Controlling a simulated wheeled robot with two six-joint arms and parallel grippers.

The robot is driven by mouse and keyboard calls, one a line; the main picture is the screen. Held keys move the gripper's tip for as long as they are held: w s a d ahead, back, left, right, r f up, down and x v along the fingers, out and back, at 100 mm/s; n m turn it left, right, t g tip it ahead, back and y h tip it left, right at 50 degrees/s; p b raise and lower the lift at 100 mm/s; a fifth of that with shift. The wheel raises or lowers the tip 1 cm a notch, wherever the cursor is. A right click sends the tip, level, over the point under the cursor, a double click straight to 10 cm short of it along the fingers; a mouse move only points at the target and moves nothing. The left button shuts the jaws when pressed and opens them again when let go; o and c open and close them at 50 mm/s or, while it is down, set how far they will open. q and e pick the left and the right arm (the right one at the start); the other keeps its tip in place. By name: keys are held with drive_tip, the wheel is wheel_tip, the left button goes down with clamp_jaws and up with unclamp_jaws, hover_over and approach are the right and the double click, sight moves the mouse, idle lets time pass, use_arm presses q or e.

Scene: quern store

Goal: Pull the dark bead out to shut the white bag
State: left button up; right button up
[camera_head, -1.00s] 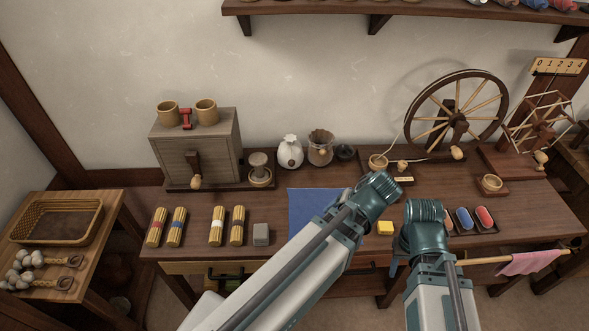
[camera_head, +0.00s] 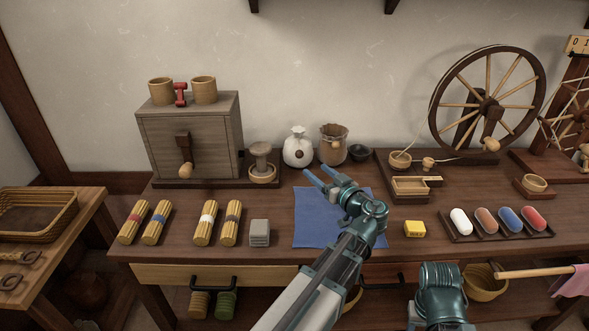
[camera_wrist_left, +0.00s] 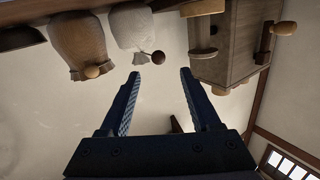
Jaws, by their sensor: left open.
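The white bag (camera_head: 298,149) stands at the back of the bench, gathered at the neck. Its dark bead (camera_head: 299,154) shows on its front. In the left wrist view the white bag (camera_wrist_left: 131,27) hangs inverted at the top, and the dark bead (camera_wrist_left: 158,58) sits beside its neck. My left gripper (camera_head: 317,171) is open and empty, reaching toward the bag from the front right. In the left wrist view the open fingers (camera_wrist_left: 160,75) lie apart, with the bead just beyond the gap between their tips. Of my right arm only a link shows, not its gripper.
A brown bag (camera_head: 333,144) with a pale bead stands just right of the white bag, beside a dark bowl (camera_head: 360,153). A wooden stamp-like piece (camera_head: 262,165) and a grey cranked box (camera_head: 190,138) stand left. A blue cloth (camera_head: 312,230) lies flat in front.

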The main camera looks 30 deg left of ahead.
sight(299, 154)
use_arm(q)
drive_tip(key=shift+w+a+f+n+t+y+b, duration=0.1)
drive_tip(key=shift+w+a+n+t+y+b, duration=0.2)
drive_tip(key=shift+w+t, duration=0.1)
drive_tip(key=x, duration=1.3)
drive_tip(key=shift+a, duration=0.3)
drive_tip(key=shift+w+f, duration=0.1)
drive_tip(key=shift+c, duration=0.3)
clamp_jaws()
idle(0.5)
